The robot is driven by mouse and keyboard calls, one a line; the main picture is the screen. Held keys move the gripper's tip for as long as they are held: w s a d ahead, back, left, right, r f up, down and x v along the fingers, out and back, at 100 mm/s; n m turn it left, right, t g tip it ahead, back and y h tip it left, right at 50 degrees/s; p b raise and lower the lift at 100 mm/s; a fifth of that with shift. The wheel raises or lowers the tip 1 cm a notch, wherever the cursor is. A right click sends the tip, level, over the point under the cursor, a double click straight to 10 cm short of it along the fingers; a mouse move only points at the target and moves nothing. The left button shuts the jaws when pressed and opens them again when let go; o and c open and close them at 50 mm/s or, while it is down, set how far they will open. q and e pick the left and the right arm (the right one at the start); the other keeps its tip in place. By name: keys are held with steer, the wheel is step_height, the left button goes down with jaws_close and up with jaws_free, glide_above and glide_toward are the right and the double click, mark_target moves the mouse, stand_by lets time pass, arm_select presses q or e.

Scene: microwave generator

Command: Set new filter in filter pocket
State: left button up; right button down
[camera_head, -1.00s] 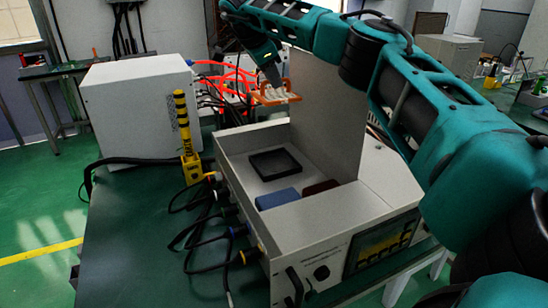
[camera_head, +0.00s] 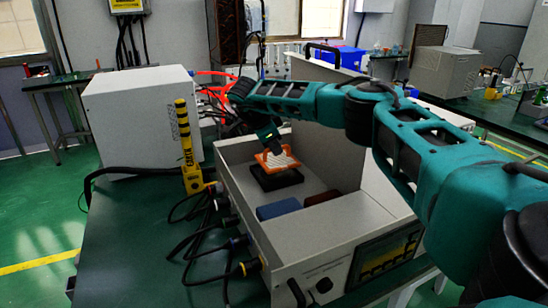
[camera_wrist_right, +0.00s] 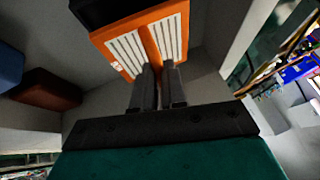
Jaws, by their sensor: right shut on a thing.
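The new filter (camera_head: 278,158) is an orange frame with white pleated panels. My right gripper (camera_head: 273,143) is shut on it and holds it tilted, just above the black filter pocket (camera_head: 277,181) in the open generator box. In the head view the filter overlaps the pocket's back part; whether they touch I cannot tell. In the right wrist view the two fingers (camera_wrist_right: 158,85) pinch the filter's middle strip, and the filter (camera_wrist_right: 145,45) shows its slatted face. A dark part of the pocket (camera_wrist_right: 95,10) shows at the top. My left gripper is not in view.
A blue block (camera_head: 277,207) and a dark red block (camera_head: 322,197) lie in the box in front of the pocket. The raised lid (camera_head: 335,150) stands along the box's right. A yellow caution post (camera_head: 188,148) and black cables are at the left.

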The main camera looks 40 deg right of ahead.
mark_target(276, 159)
step_height(276, 159, down, 4)
steer(key=shift+r, duration=0.2)
steer(key=c, duration=1.2)
jaws_free()
steer(key=shift+r, duration=0.1)
steer(key=v, duration=1.2)
